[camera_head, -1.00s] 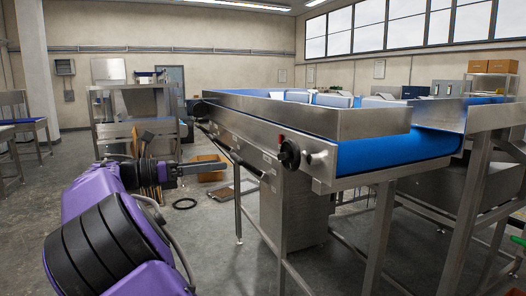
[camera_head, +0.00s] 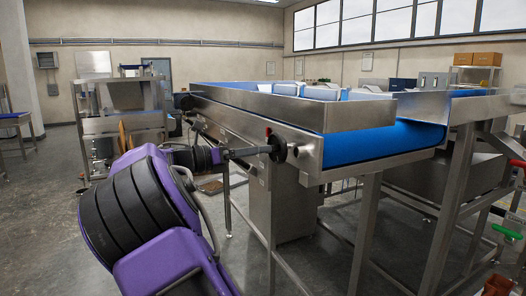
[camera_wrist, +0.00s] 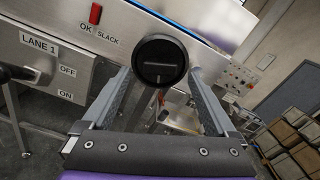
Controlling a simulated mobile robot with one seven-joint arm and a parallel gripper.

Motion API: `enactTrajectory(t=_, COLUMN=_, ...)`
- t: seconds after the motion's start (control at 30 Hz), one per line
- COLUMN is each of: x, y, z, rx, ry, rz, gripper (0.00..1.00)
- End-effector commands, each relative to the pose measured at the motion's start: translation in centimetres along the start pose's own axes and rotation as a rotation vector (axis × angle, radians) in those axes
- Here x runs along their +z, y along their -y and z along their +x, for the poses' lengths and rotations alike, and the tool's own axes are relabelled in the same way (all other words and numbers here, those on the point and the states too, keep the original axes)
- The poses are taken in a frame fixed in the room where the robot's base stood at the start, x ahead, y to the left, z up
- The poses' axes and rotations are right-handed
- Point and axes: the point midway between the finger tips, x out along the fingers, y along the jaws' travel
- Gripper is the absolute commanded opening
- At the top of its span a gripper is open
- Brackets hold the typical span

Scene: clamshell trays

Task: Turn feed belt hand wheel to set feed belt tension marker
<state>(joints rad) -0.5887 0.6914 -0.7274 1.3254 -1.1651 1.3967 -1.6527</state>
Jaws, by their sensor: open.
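The feed belt hand wheel (camera_head: 277,145) is a black round knob on the side of the steel feed belt frame (camera_head: 240,121). In the wrist view the wheel (camera_wrist: 160,62) is centred, with a pale bar across its face. My gripper (camera_wrist: 160,82) is open, one finger on each side of the wheel; whether they touch it I cannot tell. In the head view my gripper (camera_head: 264,152) reaches the wheel from the left. A red tension marker (camera_wrist: 95,13) sits just above the words "OK" and "SLACK"; its exact setting is unclear.
A "LANE 1" panel (camera_wrist: 40,45) with "OFF" and "ON" marks and a black handle (camera_wrist: 15,73) lies left of the wheel in the wrist view. The blue belt (camera_head: 380,140) carries pale trays. A steel rack (camera_head: 120,110) stands behind my arm.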

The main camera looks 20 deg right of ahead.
Motion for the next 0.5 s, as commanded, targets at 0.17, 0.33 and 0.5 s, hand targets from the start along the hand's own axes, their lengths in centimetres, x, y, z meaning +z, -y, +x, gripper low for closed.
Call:
enactTrajectory(t=0.17, x=0.0, y=0.1, z=2.1, rx=-0.002, ry=-0.001, rz=0.000, gripper=0.93)
enactTrajectory(t=0.33, x=0.0, y=0.0, z=2.7, rx=0.000, ry=0.000, rz=0.000, gripper=0.93)
enactTrajectory(t=0.5, x=0.0, y=0.0, z=2.7, rx=0.000, ry=0.000, rz=0.000, gripper=0.93)
